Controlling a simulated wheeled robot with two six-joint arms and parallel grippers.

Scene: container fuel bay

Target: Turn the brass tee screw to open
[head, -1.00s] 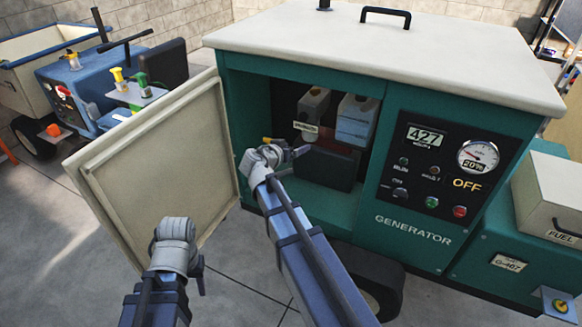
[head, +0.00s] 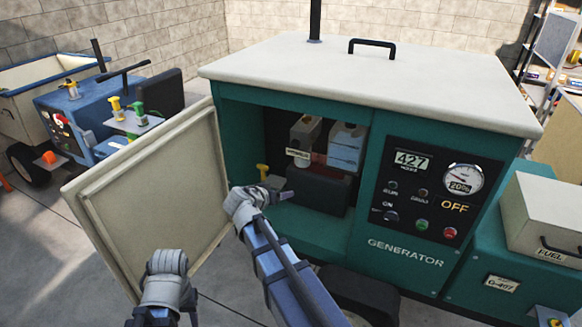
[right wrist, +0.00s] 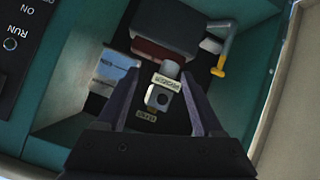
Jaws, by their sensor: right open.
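A yellow, brass-like tee-shaped piece (head: 263,171) stands at the left inside the generator's open compartment. In the right wrist view, a yellow handle (right wrist: 220,66) on a grey bent pipe sits right of the jaws; I take it for the same piece. My right gripper (head: 283,191) is at the compartment opening, below and right of the tee in the head view, apart from it. In the right wrist view its jaws (right wrist: 160,75) are open and empty, with a labelled grey block (right wrist: 158,98) beyond them. My left gripper (head: 188,312) is low at left; its jaws are unclear.
The open cream door (head: 150,195) stands left of the compartment. A dark box (head: 318,190) and a blue-and-white container (head: 346,147) are inside it. The control panel (head: 430,190) is to the right. A blue machine (head: 85,115) stands beyond the door.

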